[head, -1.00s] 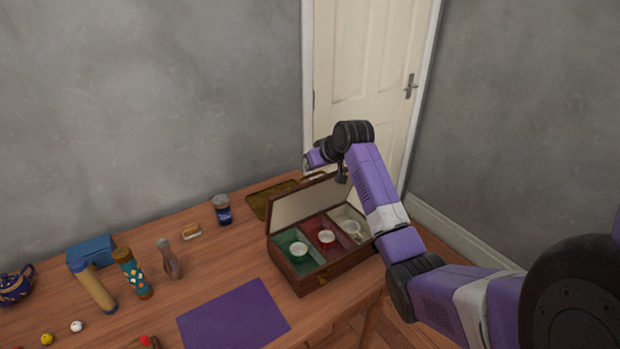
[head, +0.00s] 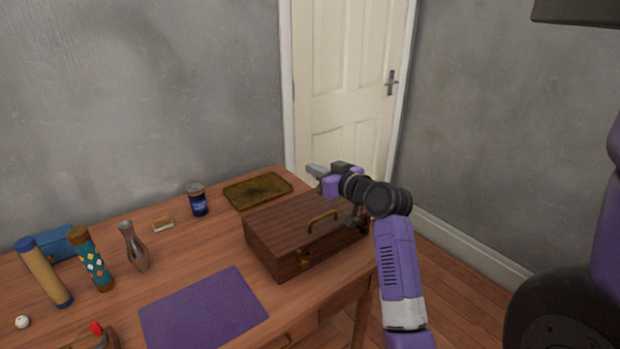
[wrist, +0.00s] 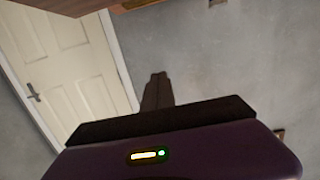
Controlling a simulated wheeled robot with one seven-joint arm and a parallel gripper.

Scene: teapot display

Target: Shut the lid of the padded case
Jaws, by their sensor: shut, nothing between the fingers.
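The padded case (head: 275,255) is a dark wooden box on the right end of the table in the head view. Its lid (head: 285,212) lies down over the box, with a brass handle (head: 322,221) on top; no gap shows at the front. The cups and lining inside are hidden. My gripper (head: 314,170) is beyond the case's back right, above and apart from the lid as far as I can tell. In the wrist view its fingers (wrist: 157,82) are together with nothing between them.
A tray (head: 258,190) lies behind the case, with a blue jar (head: 198,203) to its left. A purple mat (head: 203,312) lies front left of the case. A vase (head: 133,247) and cylinders stand farther left. The door (head: 345,90) and walls are behind.

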